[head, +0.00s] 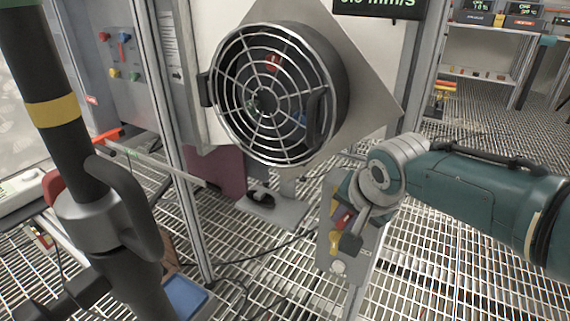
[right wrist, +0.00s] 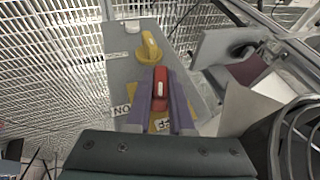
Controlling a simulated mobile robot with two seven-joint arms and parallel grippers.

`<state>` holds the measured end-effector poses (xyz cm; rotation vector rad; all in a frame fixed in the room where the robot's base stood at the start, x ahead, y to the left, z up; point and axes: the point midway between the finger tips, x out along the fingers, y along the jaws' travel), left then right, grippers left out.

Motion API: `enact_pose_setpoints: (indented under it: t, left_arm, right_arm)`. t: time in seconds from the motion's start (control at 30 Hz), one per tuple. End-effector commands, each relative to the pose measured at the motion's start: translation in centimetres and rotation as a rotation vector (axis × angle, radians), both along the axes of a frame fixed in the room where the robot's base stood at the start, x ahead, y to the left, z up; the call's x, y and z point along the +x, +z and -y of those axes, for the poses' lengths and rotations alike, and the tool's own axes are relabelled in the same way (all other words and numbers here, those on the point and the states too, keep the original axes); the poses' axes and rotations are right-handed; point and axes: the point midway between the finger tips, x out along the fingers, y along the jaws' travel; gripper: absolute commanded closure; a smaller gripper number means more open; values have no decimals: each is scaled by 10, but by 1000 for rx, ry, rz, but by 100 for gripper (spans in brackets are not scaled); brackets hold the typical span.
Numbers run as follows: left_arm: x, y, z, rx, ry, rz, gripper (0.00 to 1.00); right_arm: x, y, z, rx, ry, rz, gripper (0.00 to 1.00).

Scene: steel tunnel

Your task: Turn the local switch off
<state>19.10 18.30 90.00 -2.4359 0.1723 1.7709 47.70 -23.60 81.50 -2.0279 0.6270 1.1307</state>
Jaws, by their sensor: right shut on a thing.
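The local switch is a grey box (head: 336,264) low in the middle of the head view, with a red handle (head: 343,219) and yellow parts. In the right wrist view the red handle (right wrist: 160,88) stands between the two purple fingers of my right gripper (right wrist: 161,100), which is shut on it. A yellow part (right wrist: 150,48) sits just beyond the handle. The handle's exact position is hard to tell. My left gripper is not in view.
A round caged fan (head: 268,95) on a plate stands above and left of the box. A dark post with a yellow band (head: 52,111) fills the left. A panel with coloured buttons (head: 115,90) is behind it. Grating floor (head: 440,235) lies around the box.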

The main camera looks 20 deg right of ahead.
Motion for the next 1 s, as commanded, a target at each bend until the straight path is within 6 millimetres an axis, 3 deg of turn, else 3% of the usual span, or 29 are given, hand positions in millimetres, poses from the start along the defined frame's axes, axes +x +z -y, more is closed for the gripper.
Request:
enact_pose_setpoints:
  t: [0.5, 1.0]
  left_arm:
    - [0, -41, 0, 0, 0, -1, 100]
    - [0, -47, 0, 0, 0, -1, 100]
  right_arm:
    - [2, -3, 0, -217, -1, -237, 100]
    - [0, -1, 1, -254, 0, -281, 100]
